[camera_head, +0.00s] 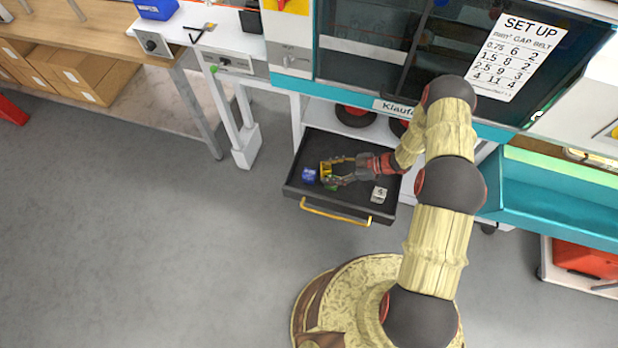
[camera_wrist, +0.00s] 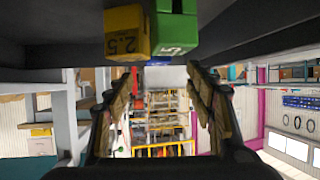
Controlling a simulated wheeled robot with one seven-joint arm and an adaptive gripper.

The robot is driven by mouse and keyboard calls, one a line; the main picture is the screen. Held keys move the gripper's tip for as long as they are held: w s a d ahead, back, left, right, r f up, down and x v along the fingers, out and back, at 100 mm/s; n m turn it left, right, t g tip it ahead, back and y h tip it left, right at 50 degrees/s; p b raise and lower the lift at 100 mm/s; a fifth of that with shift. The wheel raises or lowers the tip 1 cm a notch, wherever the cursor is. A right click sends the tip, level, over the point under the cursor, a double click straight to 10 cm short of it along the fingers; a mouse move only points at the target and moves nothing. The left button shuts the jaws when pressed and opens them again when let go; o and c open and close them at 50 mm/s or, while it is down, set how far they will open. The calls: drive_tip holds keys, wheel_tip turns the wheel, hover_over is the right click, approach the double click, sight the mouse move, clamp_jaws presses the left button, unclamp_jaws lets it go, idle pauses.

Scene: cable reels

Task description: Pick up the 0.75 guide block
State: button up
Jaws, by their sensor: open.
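Several guide blocks lie in the open black drawer (camera_head: 345,204). The blue block (camera_head: 309,175) is at the left; its marking is too small to read, and a sliver of blue (camera_wrist: 160,59) shows in the wrist view. The yellow block (camera_head: 325,168) reads 2.5 in the wrist view (camera_wrist: 126,32). The green block (camera_head: 331,184) has a partly readable number in the wrist view (camera_wrist: 175,30). A white block (camera_head: 379,194) marked 4 sits at the right. No 0.75 label is legible. My gripper (camera_head: 333,171) is open and empty beside the yellow and green blocks.
The drawer has a yellow handle (camera_head: 335,212) on its front. Dark red-rimmed reels (camera_head: 355,115) stand behind it under the machine. A set-up sheet (camera_head: 514,55) lists 0.75 with 6 and 2. A teal bin (camera_head: 550,195) is at the right.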

sight(310, 173)
drive_tip(key=b+x, duration=0.2)
drive_tip(key=x, duration=0.4)
drive_tip(key=shift+w+a+f, duration=0.1)
drive_tip(key=shift+w+a, duration=0.1)
drive_tip(key=shift+a, duration=0.05)
drive_tip(key=shift+c, duration=0.8)
drive_tip(key=c, duration=1.1)
drive_tip(key=shift+c, duration=0.7)
